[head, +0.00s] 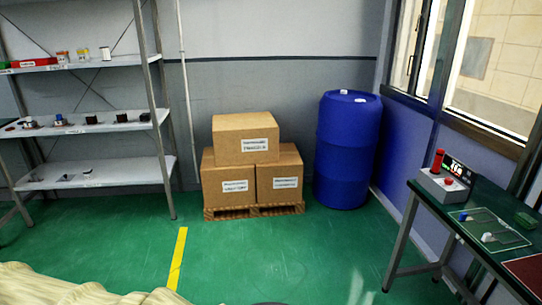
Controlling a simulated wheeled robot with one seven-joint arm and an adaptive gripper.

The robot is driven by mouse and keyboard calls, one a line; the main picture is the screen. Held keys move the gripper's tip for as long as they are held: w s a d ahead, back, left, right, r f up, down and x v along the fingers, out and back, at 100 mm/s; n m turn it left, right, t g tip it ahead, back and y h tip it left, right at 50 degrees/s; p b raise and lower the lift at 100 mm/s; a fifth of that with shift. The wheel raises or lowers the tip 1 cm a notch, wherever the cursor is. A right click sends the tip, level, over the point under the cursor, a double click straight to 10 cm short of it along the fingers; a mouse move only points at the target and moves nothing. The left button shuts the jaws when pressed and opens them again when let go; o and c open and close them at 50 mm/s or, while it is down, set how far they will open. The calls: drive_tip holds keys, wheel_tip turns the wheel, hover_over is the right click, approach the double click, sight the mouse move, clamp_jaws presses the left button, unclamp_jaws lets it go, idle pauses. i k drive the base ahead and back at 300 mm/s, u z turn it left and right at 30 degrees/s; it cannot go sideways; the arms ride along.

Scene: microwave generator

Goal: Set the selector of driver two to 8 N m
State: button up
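I cannot make out any driver marked two or a selector scale in the head view. A grey box (442,187) stands on the green-topped table (476,194) at the right. It bears a red cylinder (437,160), a red button and a dark display with lit characters too small to read. In front of it, an outlined area on the table holds a small blue part (463,216) and a small white part (488,237). My gripper is not in view.
A metal shelf rack (100,128) with small items stands at the left. Stacked cartons (247,146) on a pallet and a blue barrel (346,150) stand at the back. Pale ribbed material (85,292) fills the bottom left. The green floor (290,250) in the middle is clear.

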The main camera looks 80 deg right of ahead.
sight(448, 181)
drive_tip(key=z, duration=4.1)
drive_tip(key=k, duration=0.35)
drive_tip(key=u, duration=0.85)
drive_tip(key=i, duration=0.9)
drive_tip(key=z, duration=0.05)
